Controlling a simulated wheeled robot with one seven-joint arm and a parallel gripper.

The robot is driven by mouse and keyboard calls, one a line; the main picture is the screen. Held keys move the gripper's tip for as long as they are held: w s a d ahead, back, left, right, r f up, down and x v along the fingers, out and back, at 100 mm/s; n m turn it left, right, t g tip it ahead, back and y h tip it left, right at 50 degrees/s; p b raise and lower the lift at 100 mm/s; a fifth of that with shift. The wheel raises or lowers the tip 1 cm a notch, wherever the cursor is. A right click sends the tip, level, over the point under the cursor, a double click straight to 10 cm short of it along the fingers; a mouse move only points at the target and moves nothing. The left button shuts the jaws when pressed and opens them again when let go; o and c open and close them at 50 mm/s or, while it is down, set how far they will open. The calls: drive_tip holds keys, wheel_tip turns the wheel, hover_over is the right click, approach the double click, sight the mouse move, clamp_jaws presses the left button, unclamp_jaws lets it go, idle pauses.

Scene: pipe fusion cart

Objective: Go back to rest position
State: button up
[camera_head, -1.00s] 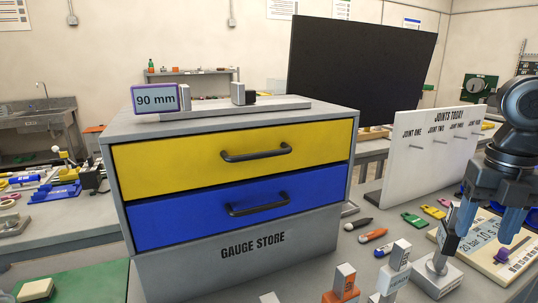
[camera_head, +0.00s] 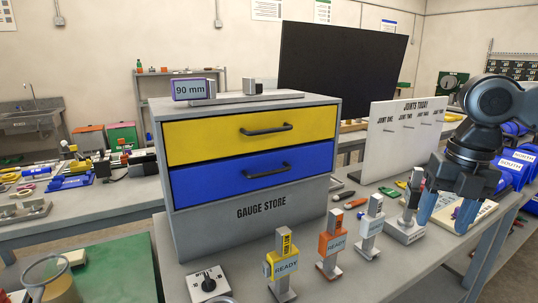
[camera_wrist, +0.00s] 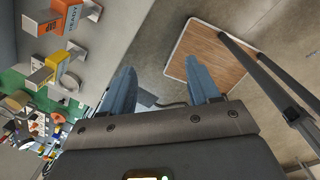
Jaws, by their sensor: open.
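My gripper (camera_head: 448,212) is at the right in the head view, pointing down over the right part of the table, with its blue fingers apart. In the wrist view my gripper (camera_wrist: 168,85) shows two separated blue fingers with nothing between them. Below the fingers there is floor and the table's edge. The gripper is near a grey stand with a black-topped gauge (camera_head: 408,222) and a pale board, which it partly hides.
The gauge store (camera_head: 262,212) with closed yellow and blue drawers stands on the table. In front are yellow (camera_head: 281,266), orange (camera_head: 333,245) and white (camera_head: 370,226) READY gauges. A white JOINTS TODAY board (camera_head: 395,150) stands behind. Blue blocks (camera_head: 514,165) lie at the right.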

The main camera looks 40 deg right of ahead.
drive_tip(key=w+a+r+t+y, duration=0.2)
drive_tip(key=w+a+t, duration=0.1)
drive_tip(key=w+a, duration=0.45)
drive_tip(key=w+a+r+t+y, duration=0.2)
drive_tip(key=w+a+t, duration=0.3)
drive_tip(key=w, duration=0.4)
drive_tip(key=w+a+r+m+t+y, duration=0.2)
drive_tip(key=w+a+r+m+t, duration=0.3)
drive_tip(key=a, duration=0.3)
drive_tip(key=w+a+r+m+t+y, duration=0.2)
drive_tip(key=w+a+r+m+t, duration=0.3)
drive_tip(key=a, duration=0.3)
drive_tip(key=s+a+f+m+h, duration=0.2)
drive_tip(key=s+f+m+h, duration=0.3)
drive_tip(key=s+f+m, duration=0.5)
drive_tip(key=s+a+f+m+h, duration=0.3)
drive_tip(key=s+f+m+h, duration=0.3)
drive_tip(key=f, duration=0.5)
drive_tip(key=s+d+f+g+y, duration=0.1)
drive_tip(key=s+f+g, duration=0.1)
drive_tip(key=s, duration=0.9)
drive_tip(key=s+d+f+n+g+y, duration=0.1)
drive_tip(key=s+f, duration=0.4)
drive_tip(key=s, duration=0.7)
drive_tip(key=shift+d+n+g+y, duration=0.15)
drive_tip(key=shift+n+g+y, duration=0.15)
drive_tip(key=shift+g+y, duration=0.15)
